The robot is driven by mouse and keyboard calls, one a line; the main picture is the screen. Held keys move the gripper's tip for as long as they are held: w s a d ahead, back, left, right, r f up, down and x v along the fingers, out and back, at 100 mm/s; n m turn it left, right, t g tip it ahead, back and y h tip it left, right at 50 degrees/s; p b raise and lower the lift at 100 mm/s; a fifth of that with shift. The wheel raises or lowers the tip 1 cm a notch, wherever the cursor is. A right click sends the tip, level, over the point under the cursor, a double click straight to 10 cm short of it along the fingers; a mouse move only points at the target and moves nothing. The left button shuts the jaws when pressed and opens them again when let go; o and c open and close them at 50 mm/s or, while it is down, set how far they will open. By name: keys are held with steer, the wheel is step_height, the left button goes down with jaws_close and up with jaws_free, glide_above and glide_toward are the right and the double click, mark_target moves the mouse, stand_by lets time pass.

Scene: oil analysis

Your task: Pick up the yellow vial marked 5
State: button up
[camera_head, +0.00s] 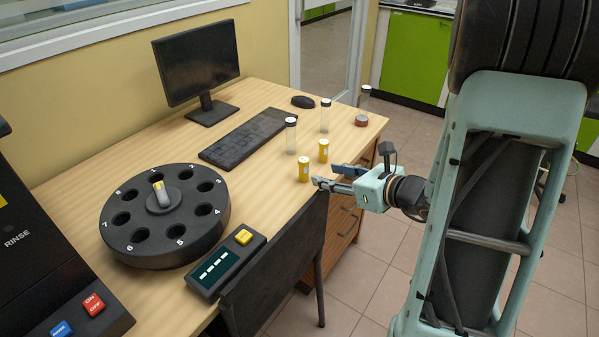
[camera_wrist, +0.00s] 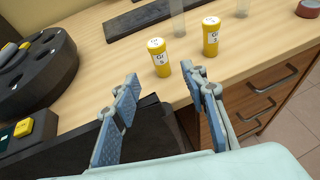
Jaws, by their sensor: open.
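Two short yellow vials with white labels stand upright near the table's front edge. The nearer vial (camera_head: 304,168) is left of the other yellow vial (camera_head: 323,150). In the wrist view the nearer vial (camera_wrist: 160,58) is ahead of the jaws, and the other vial (camera_wrist: 210,38) is to the right, beyond the right finger. My gripper (camera_head: 325,177) is open and empty, just right of the nearer vial in the head view. In the wrist view my gripper (camera_wrist: 160,74) points towards that vial, its fingers spread.
A round black numbered carousel (camera_head: 150,235) is at left. A dark chair (camera_head: 280,260) stands close below my gripper. A keyboard (camera_head: 245,137) lies behind. The wooden table (camera_head: 255,190) is clear between carousel and vials.

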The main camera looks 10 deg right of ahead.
mark_target(307, 170)
steer(key=b+x, duration=0.1)
steer(key=x, duration=0.3)
steer(key=shift+w+f, duration=0.2)
steer(key=shift+f, duration=0.05)
steer(key=shift+r+b+x, duration=0.2)
steer(key=shift+b+x, duration=0.4)
steer(key=shift+x, duration=2.55)
steer(key=c, duration=1.1)
